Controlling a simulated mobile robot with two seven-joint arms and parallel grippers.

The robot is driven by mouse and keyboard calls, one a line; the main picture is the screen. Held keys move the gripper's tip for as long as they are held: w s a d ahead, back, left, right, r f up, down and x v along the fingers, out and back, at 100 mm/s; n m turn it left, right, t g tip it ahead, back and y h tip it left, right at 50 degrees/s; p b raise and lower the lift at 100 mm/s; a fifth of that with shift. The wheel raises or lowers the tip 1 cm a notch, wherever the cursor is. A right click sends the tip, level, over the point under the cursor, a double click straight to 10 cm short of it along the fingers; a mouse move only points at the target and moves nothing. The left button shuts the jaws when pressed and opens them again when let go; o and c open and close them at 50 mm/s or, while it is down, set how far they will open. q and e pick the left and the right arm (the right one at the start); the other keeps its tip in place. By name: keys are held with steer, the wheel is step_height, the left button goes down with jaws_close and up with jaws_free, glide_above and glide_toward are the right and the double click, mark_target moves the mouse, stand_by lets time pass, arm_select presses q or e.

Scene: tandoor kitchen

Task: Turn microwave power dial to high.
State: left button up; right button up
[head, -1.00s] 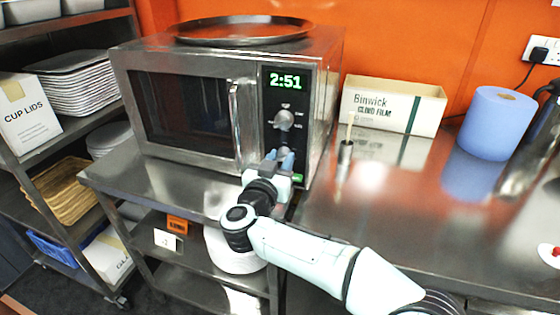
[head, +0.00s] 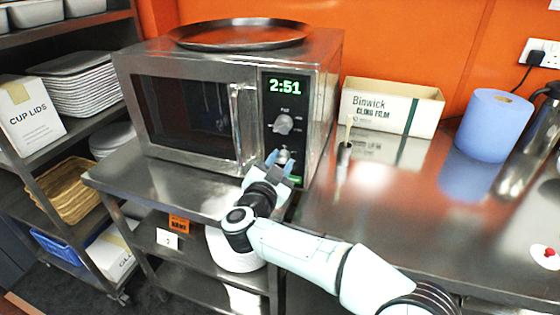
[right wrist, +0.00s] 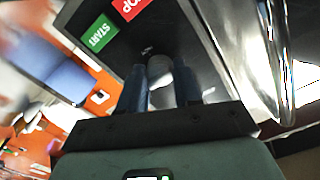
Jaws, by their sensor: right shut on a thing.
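The steel microwave (head: 190,105) has a black control panel with a green 2:51 display (head: 285,86). Below the display are an upper dial (head: 284,123) and a lower dial (head: 285,156); their labels are too small to read surely. My right gripper (head: 279,161) is at the lower dial, its blue fingers on either side of the knob and shut on it. In the right wrist view the grey knob (right wrist: 160,72) shows between the two fingers, below the green START and red STOP buttons. The left gripper is not in view.
A round tray (head: 240,35) lies on top of the microwave. The microwave's door handle (head: 236,122) is just left of the panel.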

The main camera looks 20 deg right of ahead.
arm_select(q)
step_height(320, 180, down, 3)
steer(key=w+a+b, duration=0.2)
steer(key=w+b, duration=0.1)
arm_select(e)
steer(key=m+b, duration=0.4)
steer(key=m, duration=1.3)
steer(key=shift+a, duration=0.1)
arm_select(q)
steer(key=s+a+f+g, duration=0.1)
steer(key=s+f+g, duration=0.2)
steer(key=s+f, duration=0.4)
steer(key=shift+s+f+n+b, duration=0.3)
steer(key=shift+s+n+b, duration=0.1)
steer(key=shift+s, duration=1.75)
arm_select(e)
steer(key=shift+r+m, duration=0.1)
steer(key=shift+m, duration=0.8)
steer(key=o, duration=1.1)
steer(key=shift+c, duration=0.2)
